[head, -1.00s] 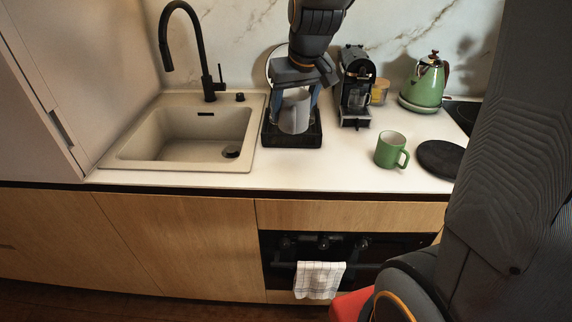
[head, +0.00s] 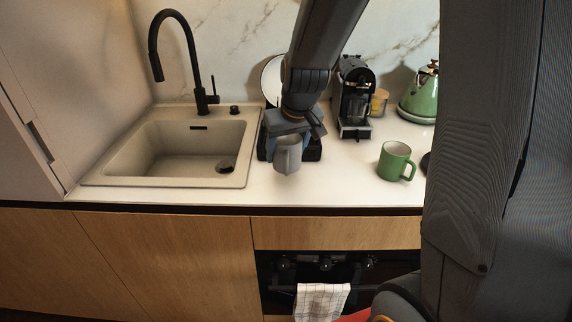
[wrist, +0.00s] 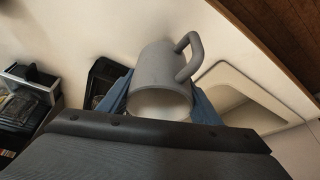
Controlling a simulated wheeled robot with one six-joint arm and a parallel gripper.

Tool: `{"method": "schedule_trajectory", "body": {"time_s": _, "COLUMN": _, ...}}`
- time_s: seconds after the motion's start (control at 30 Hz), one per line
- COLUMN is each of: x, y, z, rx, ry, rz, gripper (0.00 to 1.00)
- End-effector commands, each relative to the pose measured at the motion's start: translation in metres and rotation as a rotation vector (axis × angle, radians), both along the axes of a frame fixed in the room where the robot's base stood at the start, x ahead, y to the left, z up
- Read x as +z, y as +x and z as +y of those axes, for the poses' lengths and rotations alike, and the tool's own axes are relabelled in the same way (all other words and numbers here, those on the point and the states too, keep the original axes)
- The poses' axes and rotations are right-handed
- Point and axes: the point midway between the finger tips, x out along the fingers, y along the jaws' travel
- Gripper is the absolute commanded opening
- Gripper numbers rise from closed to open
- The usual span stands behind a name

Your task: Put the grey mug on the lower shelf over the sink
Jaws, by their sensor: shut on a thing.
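The grey mug (head: 288,155) is between the fingers of my gripper (head: 289,143) in the head view, in front of the black drying rack and right of the sink. In the wrist view the mug (wrist: 160,80) sits between the two blue fingers (wrist: 160,100), with its handle pointing up and right and its open mouth toward the camera. My gripper is shut on the mug. The lower shelf over the sink is not in view.
The sink (head: 110,176) with a black faucet (head: 204,98) is left. A black rack (head: 312,148) stands behind the mug. A coffee machine (head: 354,98), a green mug (head: 395,162) and a green kettle (head: 420,96) are right. The front counter strip is clear.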

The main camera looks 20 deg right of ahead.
Motion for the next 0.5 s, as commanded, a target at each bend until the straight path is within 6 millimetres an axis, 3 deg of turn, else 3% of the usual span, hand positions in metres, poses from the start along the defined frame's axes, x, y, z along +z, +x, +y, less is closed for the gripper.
{"method": "schedule_trajectory", "body": {"time_s": 0.3, "x": -0.039, "y": 0.000, "z": 0.000, "rx": 0.000, "ry": 0.000, "rz": 0.002, "gripper": 0.26}}
{"method": "schedule_trajectory", "body": {"time_s": 0.5, "x": -0.045, "y": 0.000, "z": 0.000, "rx": 0.000, "ry": -0.001, "rz": -0.001, "gripper": 0.26}}
